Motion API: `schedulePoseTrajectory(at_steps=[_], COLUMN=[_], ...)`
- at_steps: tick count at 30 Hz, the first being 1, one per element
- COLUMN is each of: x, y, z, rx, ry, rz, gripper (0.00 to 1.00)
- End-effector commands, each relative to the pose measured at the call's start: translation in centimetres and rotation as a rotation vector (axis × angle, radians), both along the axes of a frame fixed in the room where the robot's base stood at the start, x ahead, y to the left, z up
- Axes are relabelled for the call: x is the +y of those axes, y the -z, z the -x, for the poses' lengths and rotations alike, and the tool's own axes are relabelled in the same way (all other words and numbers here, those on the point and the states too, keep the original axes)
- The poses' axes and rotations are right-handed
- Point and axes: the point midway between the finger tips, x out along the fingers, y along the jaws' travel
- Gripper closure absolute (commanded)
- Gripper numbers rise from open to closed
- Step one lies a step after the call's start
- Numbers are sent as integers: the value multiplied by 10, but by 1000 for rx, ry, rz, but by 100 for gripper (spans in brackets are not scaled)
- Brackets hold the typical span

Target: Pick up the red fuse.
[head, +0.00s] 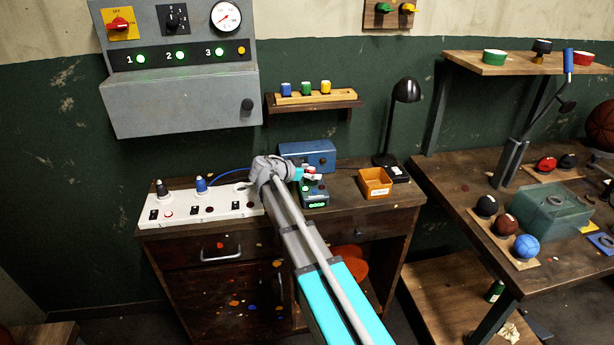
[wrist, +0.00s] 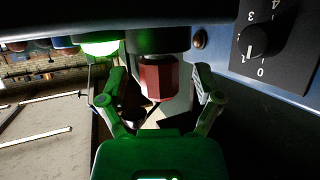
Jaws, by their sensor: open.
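The red fuse (wrist: 160,78) shows in the wrist view as a red, faceted body under a dark round part. My gripper (wrist: 160,97) is open, with one finger on each side of the red fuse. Dark gaps show between the fingers and the fuse, so neither finger clearly touches it. In the head view my gripper (head: 313,174) is over the bench, just in front of the blue box (head: 310,152) and above a small dark box with green lights (head: 314,194). A small spot of red shows at the fingers there; its shape is too small to tell.
A blue-grey panel with a black knob (wrist: 257,41) is close on the right in the wrist view. A white switch panel (head: 208,205) lies left of my gripper. A shelf (head: 312,101) hangs above.

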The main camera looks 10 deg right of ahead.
Motion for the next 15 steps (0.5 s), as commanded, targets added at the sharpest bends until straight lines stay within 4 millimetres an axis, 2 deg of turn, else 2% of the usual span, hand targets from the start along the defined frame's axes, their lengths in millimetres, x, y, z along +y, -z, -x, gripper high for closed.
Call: schedulePoseTrajectory(at_steps=[8, 11, 15], x=[0, 1, 1], y=[0, 0, 0], z=[0, 0, 0], rx=[0, 0, 0], ry=[0, 0, 0], rz=[0, 0, 0], gripper=[17, 31, 57])
